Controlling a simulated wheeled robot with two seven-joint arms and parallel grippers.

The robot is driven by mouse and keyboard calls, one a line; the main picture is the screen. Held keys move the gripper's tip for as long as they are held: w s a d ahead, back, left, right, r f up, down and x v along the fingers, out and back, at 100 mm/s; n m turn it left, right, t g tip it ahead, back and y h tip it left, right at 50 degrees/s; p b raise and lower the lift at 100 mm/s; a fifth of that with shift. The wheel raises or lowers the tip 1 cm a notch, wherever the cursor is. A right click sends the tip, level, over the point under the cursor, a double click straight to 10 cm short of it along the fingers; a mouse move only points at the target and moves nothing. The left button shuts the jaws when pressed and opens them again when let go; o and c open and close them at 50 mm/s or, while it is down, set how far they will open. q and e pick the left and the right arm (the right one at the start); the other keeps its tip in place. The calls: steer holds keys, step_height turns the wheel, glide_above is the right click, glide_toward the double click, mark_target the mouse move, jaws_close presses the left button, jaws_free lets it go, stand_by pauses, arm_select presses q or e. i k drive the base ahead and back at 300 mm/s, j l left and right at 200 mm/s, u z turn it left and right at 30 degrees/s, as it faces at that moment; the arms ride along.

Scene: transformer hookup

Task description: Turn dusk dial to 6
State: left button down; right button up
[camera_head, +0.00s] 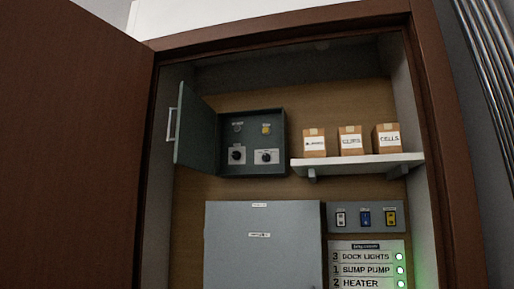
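A small dark green control box (251,142) is fixed to the back wall of the open cabinet. Its door (196,134) is swung open to the left and has a pale handle (174,124). Inside, two dark round dials sit low on pale plates: a left dial (237,155) and a right dial (266,156). Their markings are too small to read, so I cannot tell which is the dusk dial or where either points. Above them are a dark round part (237,127) and a yellow one (266,128). Neither gripper is in view.
A large brown cabinet door (70,140) stands open at left. A shelf (357,164) at right holds three cartons, two reading CLIPS (351,141) and CELLS (386,138). Below are a closed grey box (262,255), a switch panel (352,229) and a label board (345,247) with green lights.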

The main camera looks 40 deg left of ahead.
mark_target(236, 155)
steer(key=u, duration=1.3)
